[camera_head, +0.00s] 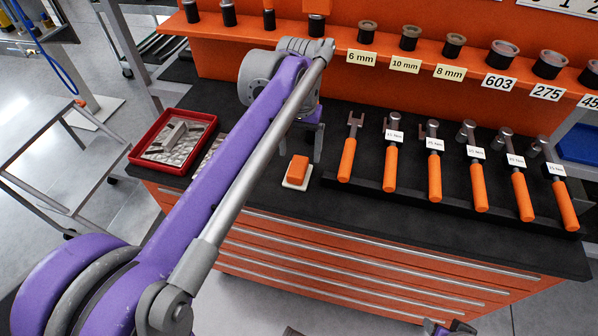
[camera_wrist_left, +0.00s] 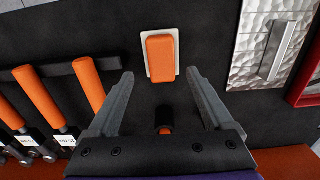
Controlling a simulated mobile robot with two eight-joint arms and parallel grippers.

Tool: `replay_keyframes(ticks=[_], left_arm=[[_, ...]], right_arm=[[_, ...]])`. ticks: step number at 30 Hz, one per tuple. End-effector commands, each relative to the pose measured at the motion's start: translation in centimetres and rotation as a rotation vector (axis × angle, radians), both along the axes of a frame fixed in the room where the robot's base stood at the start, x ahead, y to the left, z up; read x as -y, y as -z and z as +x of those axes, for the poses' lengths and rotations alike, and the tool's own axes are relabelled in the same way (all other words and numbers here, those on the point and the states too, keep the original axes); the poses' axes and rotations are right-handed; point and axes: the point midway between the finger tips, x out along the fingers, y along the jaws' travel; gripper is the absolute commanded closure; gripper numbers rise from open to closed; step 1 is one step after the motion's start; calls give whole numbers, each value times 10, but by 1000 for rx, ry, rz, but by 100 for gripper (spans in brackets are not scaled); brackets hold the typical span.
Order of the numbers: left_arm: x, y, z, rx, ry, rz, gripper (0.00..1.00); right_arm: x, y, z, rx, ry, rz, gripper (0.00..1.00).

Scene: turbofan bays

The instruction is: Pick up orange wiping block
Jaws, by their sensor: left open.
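The orange wiping block (camera_head: 298,168) lies on a white pad (camera_head: 289,185) on the black bench top, near the bench's front edge. In the left wrist view the block (camera_wrist_left: 160,55) sits upright in the picture on its white pad (camera_wrist_left: 176,77), just past and between the fingertips. My left gripper (camera_head: 303,148) is open and empty, above and behind the block in the head view. Both its fingers show in the left wrist view (camera_wrist_left: 160,76), apart from the block. A purple and black piece at the bottom edge of the head view seems to be my right arm's end; its fingers are not clear.
A red tray (camera_head: 133,158) with metal parts stands left of the block; a textured metal plate (camera_wrist_left: 245,62) lies beside it. Several orange-handled torque wrenches (camera_head: 391,170) rest in a rack on the right. An orange shelf (camera_head: 228,37) with sockets runs behind.

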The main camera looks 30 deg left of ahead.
Motion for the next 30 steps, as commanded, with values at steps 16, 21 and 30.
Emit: replay_keyframes(ticks=[16, 21, 30], left_arm=[[-3, 56, -7, 1, 0, 0, 15], [-3, 56, -6, 1, 0, 0, 15], [-3, 56, -6, 1, 0, 0, 64]], right_arm=[[0, 5, -1, -2, 0, 0, 50], [0, 5, -1, -2, 0, 0, 50], [0, 5, -1, -2, 0, 0, 50]])
